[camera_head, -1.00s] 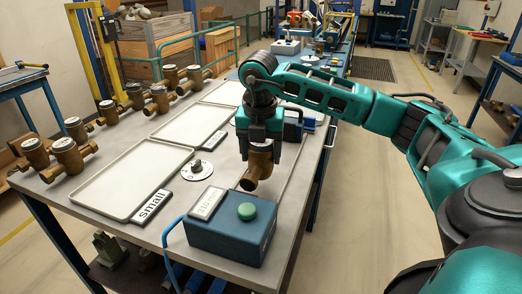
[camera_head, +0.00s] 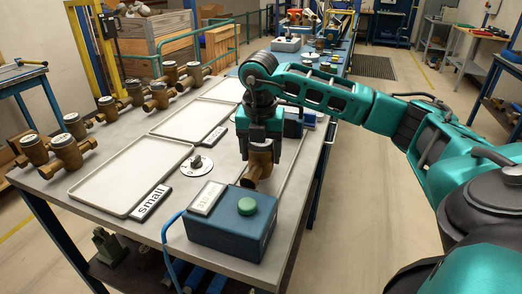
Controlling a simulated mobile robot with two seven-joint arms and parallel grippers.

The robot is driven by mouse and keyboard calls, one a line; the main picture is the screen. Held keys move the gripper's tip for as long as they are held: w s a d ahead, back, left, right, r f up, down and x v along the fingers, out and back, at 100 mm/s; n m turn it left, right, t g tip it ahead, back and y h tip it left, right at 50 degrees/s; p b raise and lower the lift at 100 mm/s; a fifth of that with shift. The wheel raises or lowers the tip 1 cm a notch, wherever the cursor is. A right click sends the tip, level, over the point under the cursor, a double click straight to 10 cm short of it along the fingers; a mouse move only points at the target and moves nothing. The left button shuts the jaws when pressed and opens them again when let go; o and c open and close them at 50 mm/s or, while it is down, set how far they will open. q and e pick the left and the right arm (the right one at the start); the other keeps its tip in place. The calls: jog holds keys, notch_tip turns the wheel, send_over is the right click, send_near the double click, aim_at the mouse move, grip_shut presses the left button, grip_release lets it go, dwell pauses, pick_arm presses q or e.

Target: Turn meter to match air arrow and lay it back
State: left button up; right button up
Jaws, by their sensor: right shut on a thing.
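My right gripper (camera_head: 260,142) points straight down and is shut on a brass meter (camera_head: 259,170). The meter hangs at the right part of the bench, behind the blue box with the green button. Its upper part is hidden by the gripper, and its dial does not show. I cannot tell whether it touches the bench. No air arrow can be made out on it. My left gripper is not in view.
The blue box (camera_head: 215,240) with a green button (camera_head: 247,206) and display stands at the front. A tray marked small (camera_head: 130,180) and another tray (camera_head: 190,125) lie empty to the left. A round fixture (camera_head: 195,165) sits between. Several brass meters (camera_head: 67,152) stand along the left edge.

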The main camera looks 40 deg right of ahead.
jog(key=shift+f+b, duration=0.5)
jog(key=shift+f, duration=0.2)
jog(key=o, duration=1.5)
jog(key=shift+o, duration=1.2)
jog(key=shift+o, duration=0.4)
jog(key=shift+f, duration=0.15)
jog(key=shift+r+p, duration=2.85)
jog(key=shift+r, duration=0.8)
jog(key=shift+f, duration=0.1)
